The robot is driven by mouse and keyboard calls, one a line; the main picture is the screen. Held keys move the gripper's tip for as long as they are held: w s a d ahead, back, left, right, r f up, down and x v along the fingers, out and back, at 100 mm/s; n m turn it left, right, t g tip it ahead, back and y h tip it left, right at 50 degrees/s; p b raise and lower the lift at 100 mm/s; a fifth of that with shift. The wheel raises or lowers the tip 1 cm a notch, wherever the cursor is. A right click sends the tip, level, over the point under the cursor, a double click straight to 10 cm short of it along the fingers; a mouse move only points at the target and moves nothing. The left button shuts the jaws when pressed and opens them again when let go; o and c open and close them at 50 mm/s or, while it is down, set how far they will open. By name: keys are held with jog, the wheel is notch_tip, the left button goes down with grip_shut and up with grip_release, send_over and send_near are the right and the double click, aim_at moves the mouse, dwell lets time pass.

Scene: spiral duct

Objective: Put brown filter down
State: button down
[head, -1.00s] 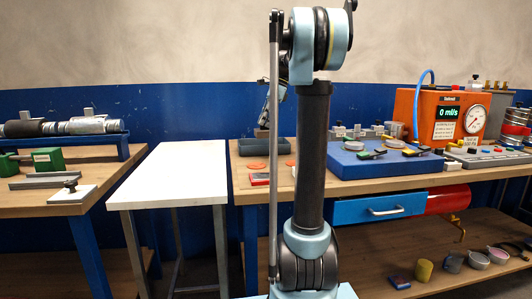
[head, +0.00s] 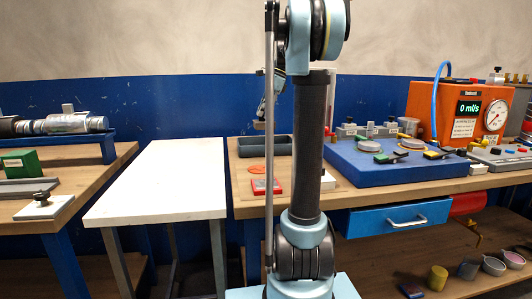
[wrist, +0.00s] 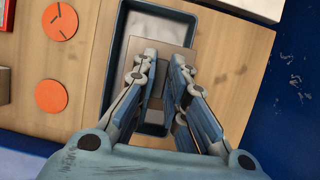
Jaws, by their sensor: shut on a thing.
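My gripper (wrist: 160,62) is shut on a flat brown-grey square piece, the brown filter (wrist: 158,75), which shows between the fingers in the wrist view. The gripper and filter are over a dark rectangular tray (wrist: 152,129). I cannot tell whether the filter touches the tray. In the head view the dark tray (head: 240,151) lies at the left back of the right bench. There my gripper end (head: 262,112) hangs above the tray, small and partly behind my arm, and the filter cannot be made out.
Orange discs (wrist: 53,95) and a red box (head: 266,186) lie beside the tray. A blue block with fittings (head: 400,170) and an orange meter (head: 455,115) stand further right on the bench. A bare white table (head: 160,185) stands to the left.

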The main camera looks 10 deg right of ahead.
jog(key=shift+s+d+r, duration=0.15)
jog(key=shift+s, duration=0.25)
jog(key=shift+s+d+r, duration=0.15)
jog(key=shift+s, duration=0.25)
jog(key=shift+s+f, duration=0.1)
jog(key=shift+f, duration=4.8)
jog(key=c, duration=1.6)
grip_release()
jog(key=shift+f, duration=0.1)
jog(key=v, duration=1.2)
jog(key=shift+s, duration=0.2)
